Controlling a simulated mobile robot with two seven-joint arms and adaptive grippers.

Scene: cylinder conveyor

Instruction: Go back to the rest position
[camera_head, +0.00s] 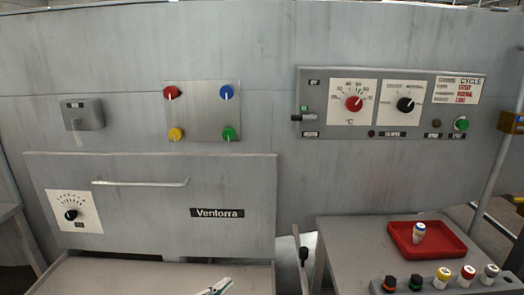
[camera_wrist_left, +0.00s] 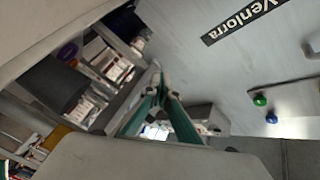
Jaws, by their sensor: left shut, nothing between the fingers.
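My left gripper (camera_head: 219,287) shows only in part at the bottom edge of the head view, in front of the lower grey surface of the machine. In the left wrist view its two green fingers (camera_wrist_left: 163,92) come together at the tips. It is shut with nothing between the fingers, and I see no object touching it. My right gripper is in neither view.
The grey machine panel (camera_head: 330,180) fills the back, with a handled Ventorra door (camera_head: 140,222), coloured knobs and dials. At right, a table (camera_head: 350,240) bears a red tray (camera_head: 450,240) with one vial (camera_head: 419,232). A rack (camera_head: 455,287) of several capped vials stands in front.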

